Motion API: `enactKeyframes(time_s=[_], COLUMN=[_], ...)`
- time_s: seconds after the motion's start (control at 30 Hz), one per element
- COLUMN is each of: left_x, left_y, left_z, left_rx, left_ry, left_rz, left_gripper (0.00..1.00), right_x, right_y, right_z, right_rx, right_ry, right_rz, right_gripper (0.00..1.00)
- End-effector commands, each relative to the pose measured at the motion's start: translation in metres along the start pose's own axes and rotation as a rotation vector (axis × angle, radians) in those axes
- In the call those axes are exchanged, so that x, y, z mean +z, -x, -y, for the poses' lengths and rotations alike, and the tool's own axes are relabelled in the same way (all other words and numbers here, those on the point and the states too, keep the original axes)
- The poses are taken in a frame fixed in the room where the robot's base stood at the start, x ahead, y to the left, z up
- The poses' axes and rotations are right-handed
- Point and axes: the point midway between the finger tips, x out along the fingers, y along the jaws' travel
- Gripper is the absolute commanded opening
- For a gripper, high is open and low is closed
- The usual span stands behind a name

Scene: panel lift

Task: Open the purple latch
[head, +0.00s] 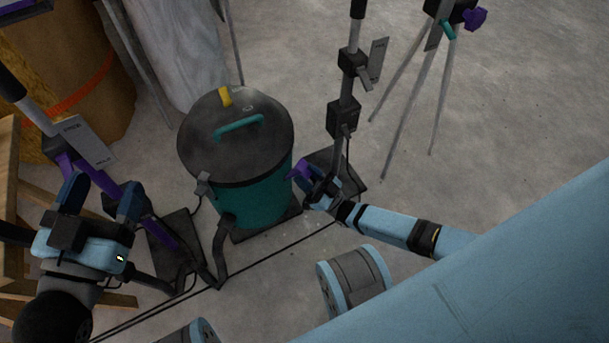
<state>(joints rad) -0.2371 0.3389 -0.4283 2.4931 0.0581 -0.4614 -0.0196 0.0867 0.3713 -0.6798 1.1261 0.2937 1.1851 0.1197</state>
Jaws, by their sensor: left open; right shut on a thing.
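A purple latch (61,160) sits on the slanted post at the left, beside a pale label card (88,141). The lower part of that post (165,236) is also purple. My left gripper (103,199) is open, its two dark blue fingers pointing up toward the post just below the latch and card. I cannot tell whether the fingers touch the post. My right gripper (316,187) is shut on a small purple piece (301,172) near the foot of the right black-and-grey post (343,116). The gripper partly hides that piece.
A teal bin with a dark lid (235,140) stands between the posts. A tripod (438,70) stands back right, a wooden frame (8,190) at left. Cables cross the floor. Open concrete lies at right.

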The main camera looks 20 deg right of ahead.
Motion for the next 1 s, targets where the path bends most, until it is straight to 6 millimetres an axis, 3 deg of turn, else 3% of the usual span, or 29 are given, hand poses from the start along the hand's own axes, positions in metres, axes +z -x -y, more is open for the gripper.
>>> enactKeyframes(time_s=[0.47, 0.63, 0.77, 0.9, 1.0], left_x=[0.000, 0.004, 0.023, 0.055, 0.079], left_y=[0.000, -0.006, -0.026, -0.063, -0.100], left_z=[0.000, 0.003, 0.012, 0.026, 0.004], left_rx=[0.000, 0.003, 0.015, 0.032, 0.118], left_ry=[-0.010, -0.007, 0.016, 0.071, 0.147], left_rz=[-0.005, 0.013, 0.088, 0.232, 0.348], left_gripper=[0.69, 0.32, 0.02, 0.00, 0.00], right_x=[0.000, 0.000, 0.000, 0.000, 0.000], right_y=[0.001, 0.001, 0.001, 0.001, 0.000], right_z=[0.000, 0.000, 0.000, 0.000, 0.000], right_rx=[0.000, 0.000, 0.000, 0.000, 0.000], right_ry=[-0.001, -0.001, -0.001, -0.001, -0.001], right_rz=[-0.017, -0.017, -0.017, -0.017, -0.017], right_gripper=[0.00, 0.00, 0.00, 0.00, 0.00])
